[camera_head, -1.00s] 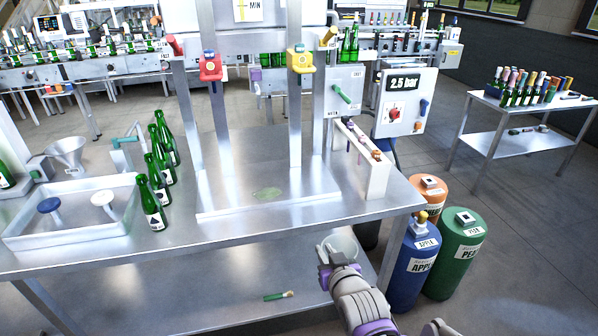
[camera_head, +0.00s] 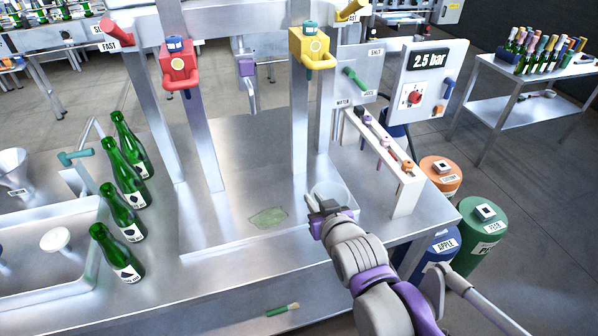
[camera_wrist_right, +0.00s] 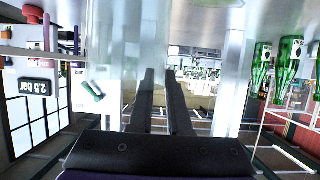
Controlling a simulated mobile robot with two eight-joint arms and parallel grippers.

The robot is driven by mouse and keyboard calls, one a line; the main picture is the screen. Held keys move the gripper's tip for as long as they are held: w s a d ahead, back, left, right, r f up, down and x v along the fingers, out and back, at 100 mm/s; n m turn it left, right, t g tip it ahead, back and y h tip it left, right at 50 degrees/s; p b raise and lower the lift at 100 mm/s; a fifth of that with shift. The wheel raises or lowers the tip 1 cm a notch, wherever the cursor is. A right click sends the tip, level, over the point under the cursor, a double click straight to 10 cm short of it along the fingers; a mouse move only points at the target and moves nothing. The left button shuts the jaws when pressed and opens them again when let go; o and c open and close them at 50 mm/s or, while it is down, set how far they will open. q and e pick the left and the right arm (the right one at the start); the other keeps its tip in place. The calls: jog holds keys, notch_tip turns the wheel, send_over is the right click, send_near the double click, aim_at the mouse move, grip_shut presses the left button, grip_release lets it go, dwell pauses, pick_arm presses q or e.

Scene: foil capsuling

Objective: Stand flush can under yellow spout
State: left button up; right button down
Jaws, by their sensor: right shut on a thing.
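My right gripper (camera_head: 328,214) is shut on the flush can (camera_head: 333,191), a pale translucent cup. The can is upright, over the right part of the steel tabletop; whether its base touches the top is hidden by the gripper. In the right wrist view the two dark fingers (camera_wrist_right: 160,105) point forward with pale see-through material around them. The yellow spout (camera_head: 314,50) is on the frame above, further back and slightly left of the can. My left gripper is not in view.
A green puddle (camera_head: 268,217) lies on the tabletop. A white rack (camera_head: 407,190) stands just right of the can. Green bottles (camera_head: 116,252) stand at the left.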

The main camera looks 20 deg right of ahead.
jog(key=r+x, duration=0.1)
jog(key=x, duration=0.7)
jog(key=w+r+x, duration=0.1)
jog(key=r+x, duration=0.1)
jog(key=x, duration=0.7)
jog(key=shift+w+r, duration=0.15)
jog(key=shift+w, duration=0.45)
jog(key=c, duration=0.8)
grip_release()
jog(key=shift+c, duration=0.2)
jog(key=v, duration=1.2)
jog(key=s+f+g, duration=0.4)
jog(key=s+f, duration=0.3)
jog(key=s, duration=0.5)
jog(key=s+f+g, duration=0.4)
jog(key=s+f, duration=0.4)
jog(key=s, duration=0.5)
jog(key=shift+d+p, duration=0.3)
jog(key=shift+d, duration=0.1)
